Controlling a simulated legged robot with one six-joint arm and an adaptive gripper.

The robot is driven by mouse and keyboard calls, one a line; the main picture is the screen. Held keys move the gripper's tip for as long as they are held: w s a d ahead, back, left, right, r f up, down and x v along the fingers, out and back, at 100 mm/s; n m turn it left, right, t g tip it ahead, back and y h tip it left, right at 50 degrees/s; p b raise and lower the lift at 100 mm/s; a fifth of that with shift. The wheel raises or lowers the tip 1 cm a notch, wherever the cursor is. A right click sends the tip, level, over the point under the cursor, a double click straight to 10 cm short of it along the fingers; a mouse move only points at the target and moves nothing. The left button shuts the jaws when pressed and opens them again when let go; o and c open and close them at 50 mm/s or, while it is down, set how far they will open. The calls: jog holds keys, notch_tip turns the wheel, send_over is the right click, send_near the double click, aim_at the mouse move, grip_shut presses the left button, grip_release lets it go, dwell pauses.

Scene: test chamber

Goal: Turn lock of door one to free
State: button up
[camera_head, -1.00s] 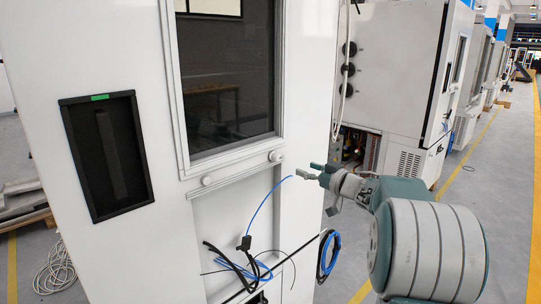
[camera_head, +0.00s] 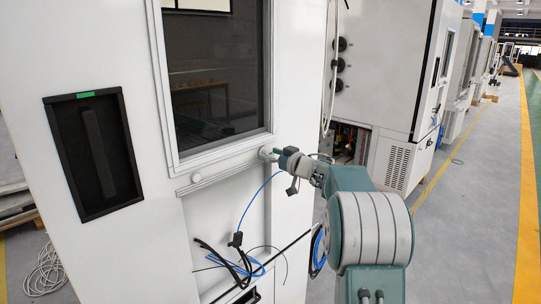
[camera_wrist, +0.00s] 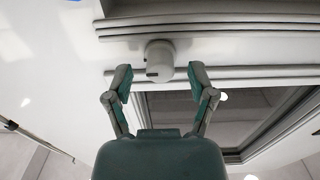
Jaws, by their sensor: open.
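A round grey-white knob (camera_wrist: 159,58), the likely lock, sits on the white door's frame below its window. In the wrist view it shows a small dark mark on its left side. My gripper (camera_wrist: 161,76) is open, with one finger on each side just short of the knob; I cannot tell if either touches. In the head view my gripper (camera_head: 275,154) is at the right end of the rail below the window, largely covering this knob. A second round knob (camera_head: 196,178) sits farther left on the rail. I cannot read any lock marking.
A black recessed handle panel (camera_head: 93,153) with a green label is on the door's left. Blue and black cables (camera_head: 240,262) hang below the rail. Another white cabinet (camera_head: 385,80) stands behind on the right. The floor on the right is clear.

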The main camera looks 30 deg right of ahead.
grip_shut()
jog(key=shift+n, duration=0.4)
jog(key=n, duration=0.3)
jog(key=shift+n, duration=0.3)
jog(key=n, duration=0.4)
jog(key=shift+a+n, duration=0.1)
jog(key=shift+n, duration=0.2)
jog(key=shift+f+n, duration=0.15)
jog(key=shift+n, duration=2.1)
jog(key=shift+f+n, duration=0.15)
jog(key=shift+n, duration=2.1)
jog(key=shift+f, duration=0.1)
